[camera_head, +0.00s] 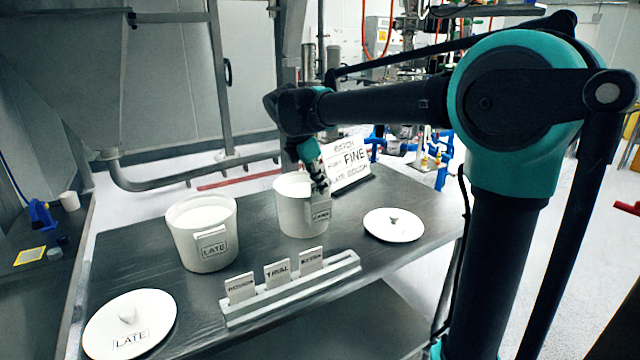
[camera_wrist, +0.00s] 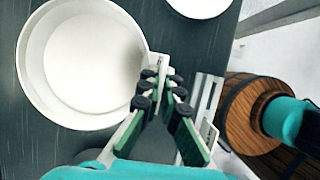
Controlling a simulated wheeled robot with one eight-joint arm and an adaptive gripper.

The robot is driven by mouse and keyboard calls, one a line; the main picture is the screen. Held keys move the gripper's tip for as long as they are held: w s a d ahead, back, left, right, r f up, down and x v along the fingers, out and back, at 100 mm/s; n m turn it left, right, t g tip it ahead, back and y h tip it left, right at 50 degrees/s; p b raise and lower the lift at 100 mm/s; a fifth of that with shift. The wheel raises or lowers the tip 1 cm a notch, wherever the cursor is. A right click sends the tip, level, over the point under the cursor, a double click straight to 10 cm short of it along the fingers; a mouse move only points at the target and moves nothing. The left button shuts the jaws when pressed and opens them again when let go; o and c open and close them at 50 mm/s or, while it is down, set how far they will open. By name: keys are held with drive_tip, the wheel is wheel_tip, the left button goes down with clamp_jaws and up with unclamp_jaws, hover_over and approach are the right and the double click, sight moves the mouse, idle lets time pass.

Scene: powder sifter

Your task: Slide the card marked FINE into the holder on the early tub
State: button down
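The white early tub (camera_head: 293,212) stands near the table's middle, without a LATE label in sight; it shows from above at upper left in the wrist view (camera_wrist: 27,65). A small pale card (camera_head: 321,215) with dark lettering sits upright at its holder on the tub's right front side; the lettering is too small to read surely. My gripper (camera_head: 319,190) is just above it, pointing down. In the wrist view my gripper's fingers (camera_wrist: 162,78) stand apart with a gap between them, the pale holder and card edge (camera_wrist: 160,66) at their tips. How deep the card sits is hidden.
The tub marked LATE (camera_head: 205,250) stands left, its lid (camera_head: 130,325) front left. A plain lid (camera_head: 394,225) lies right. A rack (camera_head: 290,290) in front holds several cards, one reading TRIAL (camera_head: 277,272). A sign (camera_head: 347,166) with FINE stands behind. A wooden barrel (camera_wrist: 250,115) shows right.

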drive_tip(key=shift+f, duration=0.5)
drive_tip(key=c, duration=1.6)
unclamp_jaws()
drive_tip(key=shift+c, duration=0.2)
drive_tip(key=shift+r, duration=0.1)
